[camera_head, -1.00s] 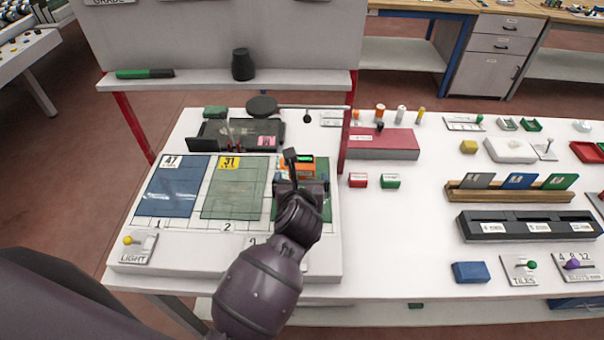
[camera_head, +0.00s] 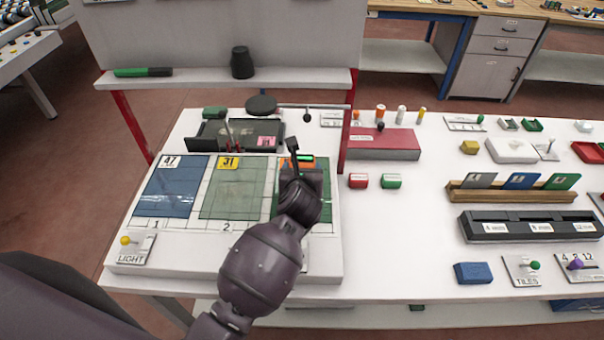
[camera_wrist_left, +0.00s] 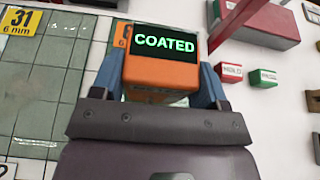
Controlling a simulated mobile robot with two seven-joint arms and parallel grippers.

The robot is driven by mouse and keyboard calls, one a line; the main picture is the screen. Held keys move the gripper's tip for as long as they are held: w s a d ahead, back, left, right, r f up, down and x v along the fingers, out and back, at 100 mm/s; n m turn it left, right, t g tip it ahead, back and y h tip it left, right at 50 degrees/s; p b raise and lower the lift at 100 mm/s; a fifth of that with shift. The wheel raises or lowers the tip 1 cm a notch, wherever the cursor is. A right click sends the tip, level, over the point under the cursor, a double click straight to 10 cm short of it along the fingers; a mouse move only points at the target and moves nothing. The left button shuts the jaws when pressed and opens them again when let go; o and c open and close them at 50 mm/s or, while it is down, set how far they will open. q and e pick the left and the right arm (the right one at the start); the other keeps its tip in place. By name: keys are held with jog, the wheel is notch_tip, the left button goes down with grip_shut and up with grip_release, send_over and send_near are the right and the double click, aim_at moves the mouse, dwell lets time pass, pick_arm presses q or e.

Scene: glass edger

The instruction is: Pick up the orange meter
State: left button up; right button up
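The orange meter (camera_wrist_left: 161,78) is between the two blue-grey fingers of my left gripper (camera_wrist_left: 162,85) in the left wrist view. Its dark display reads COATED in green letters. The fingers lie against both sides and look shut on it. In the head view the meter (camera_head: 285,164) is mostly hidden behind my left gripper (camera_head: 293,160), over the third, green pane (camera_head: 326,205) at the right of the white board. Whether the meter touches the pane cannot be told. My right gripper is not in view.
A blue pane (camera_head: 170,188) and a grey-green pane (camera_head: 232,190) lie left of the meter. A black tray (camera_head: 262,133) is behind. A red post (camera_head: 347,140), red box (camera_head: 385,143), and red (camera_head: 358,181) and green (camera_head: 391,181) blocks stand to the right.

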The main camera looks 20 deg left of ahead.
pick_arm(q)
jog(key=c, duration=0.5)
jog(key=shift+r, duration=0.1)
jog(key=shift+r, duration=0.6)
notch_tip(320, 180, up, 2)
jog(key=shift+r, duration=0.15)
jog(key=s+b, duration=0.2)
jog(key=s, duration=1.6)
jog(key=shift+d+b, duration=0.25)
jog(key=shift+b, duration=0.05)
